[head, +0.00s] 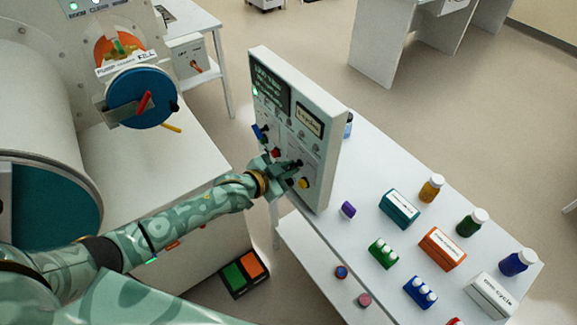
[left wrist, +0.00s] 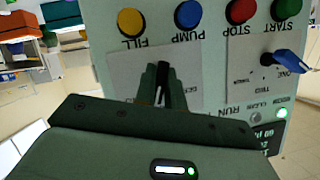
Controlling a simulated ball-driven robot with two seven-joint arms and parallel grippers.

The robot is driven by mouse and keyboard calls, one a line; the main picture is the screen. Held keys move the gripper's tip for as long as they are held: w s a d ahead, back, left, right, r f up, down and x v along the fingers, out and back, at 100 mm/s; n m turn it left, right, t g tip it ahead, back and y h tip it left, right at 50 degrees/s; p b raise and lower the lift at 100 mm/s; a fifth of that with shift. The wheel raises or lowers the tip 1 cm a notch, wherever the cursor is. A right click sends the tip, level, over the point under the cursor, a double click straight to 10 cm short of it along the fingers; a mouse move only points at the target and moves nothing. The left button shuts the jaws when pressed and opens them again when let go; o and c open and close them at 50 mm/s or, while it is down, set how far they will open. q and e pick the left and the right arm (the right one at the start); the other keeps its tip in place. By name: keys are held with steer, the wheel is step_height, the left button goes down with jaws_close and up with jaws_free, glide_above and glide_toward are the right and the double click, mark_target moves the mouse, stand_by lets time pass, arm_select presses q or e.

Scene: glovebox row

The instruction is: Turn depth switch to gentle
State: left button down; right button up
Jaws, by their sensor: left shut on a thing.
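The grey control panel (head: 318,150) stands upright on the white table, and its face shows upside down in the left wrist view (left wrist: 215,48). My left gripper (head: 291,169) reaches its lower part. In the left wrist view my left gripper (left wrist: 161,82) is shut on a black switch (left wrist: 161,94) with a white pointer line, roughly upright in the picture. This appears to be the depth switch. Its plate is largely hidden, with only "GE..." showing to the picture's right. My right gripper is in neither view.
Beside the held switch is a blue-handled switch (left wrist: 290,60). Yellow (left wrist: 131,22), blue (left wrist: 188,14), red (left wrist: 241,10) and green (left wrist: 287,8) buttons line the panel edge. Bottles and labelled boxes (head: 399,209) stand on the table. A large drum (head: 45,110) is at left.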

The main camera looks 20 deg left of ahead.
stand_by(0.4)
arm_select(q)
steer(key=c, duration=1.5)
jaws_free()
steer(key=p+v, duration=0.1)
steer(key=v, duration=1.5)
steer(key=shift+a+r+p, duration=0.1)
steer(key=shift+a+p, duration=0.05)
steer(key=shift+p, duration=0.25)
